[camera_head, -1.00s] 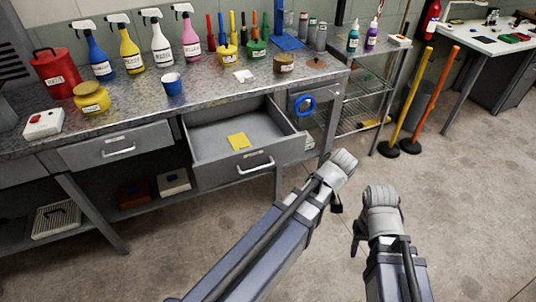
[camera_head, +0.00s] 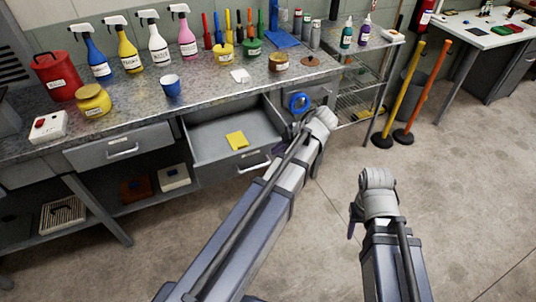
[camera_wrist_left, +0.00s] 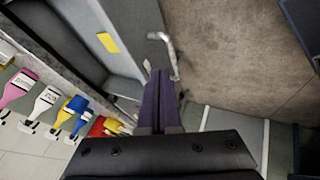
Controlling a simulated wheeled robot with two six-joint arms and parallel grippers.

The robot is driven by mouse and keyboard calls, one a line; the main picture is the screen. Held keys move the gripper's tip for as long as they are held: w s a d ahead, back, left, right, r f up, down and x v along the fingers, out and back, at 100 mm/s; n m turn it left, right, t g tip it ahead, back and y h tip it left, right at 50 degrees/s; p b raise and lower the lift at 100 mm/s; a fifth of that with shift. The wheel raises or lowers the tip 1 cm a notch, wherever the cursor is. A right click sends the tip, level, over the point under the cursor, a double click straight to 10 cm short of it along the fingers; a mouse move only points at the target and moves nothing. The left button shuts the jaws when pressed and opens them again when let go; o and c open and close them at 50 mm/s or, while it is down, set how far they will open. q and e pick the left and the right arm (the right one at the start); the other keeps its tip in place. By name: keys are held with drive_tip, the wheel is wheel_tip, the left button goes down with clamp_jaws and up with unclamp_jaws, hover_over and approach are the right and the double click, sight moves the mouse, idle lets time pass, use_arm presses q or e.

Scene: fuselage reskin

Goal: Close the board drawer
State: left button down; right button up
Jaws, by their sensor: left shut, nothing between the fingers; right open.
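The board drawer (camera_head: 215,171) is grey and stands pulled out under the workbench, with a yellow item (camera_head: 237,139) lying in it. Its bar handle (camera_head: 254,167) is on the front, partly behind my left arm in the head view. My left gripper (camera_wrist_left: 160,80) is shut and empty, with its dark fingers beside the handle (camera_wrist_left: 165,45) in the wrist view; I cannot tell whether they touch. My right gripper (camera_head: 356,214) is open, low over the floor, well away from the drawer.
The workbench top (camera_head: 130,107) carries spray bottles, a red can (camera_head: 57,76), a yellow pot (camera_head: 92,100) and a blue cup (camera_head: 170,86). A blue ring (camera_head: 300,102) is at the bench front, right of the drawer. Yellow and orange posts (camera_head: 403,90) stand right. The floor in front is clear.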

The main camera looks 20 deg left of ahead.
sight(265, 163)
use_arm(q)
drive_tip(key=b+x, duration=0.6)
drive_tip(key=x, duration=0.2)
drive_tip(key=shift+d+f, duration=0.1)
drive_tip(key=shift+a+f+b, duration=0.5)
drive_tip(key=shift+f+b, duration=0.05)
drive_tip(key=w+a, duration=0.6)
drive_tip(key=a, duration=0.1)
drive_tip(key=w+a, duration=0.6)
drive_tip(key=a, duration=0.1)
drive_tip(key=w+a, duration=0.6)
drive_tip(key=a, duration=0.1)
drive_tip(key=shift+w+a, duration=0.15)
drive_tip(key=shift+w, duration=0.05)
drive_tip(key=shift+w+a+r, duration=0.1)
drive_tip(key=shift+w+a, duration=0.05)
drive_tip(key=shift+a, duration=0.05)
drive_tip(key=shift+a+r, duration=0.1)
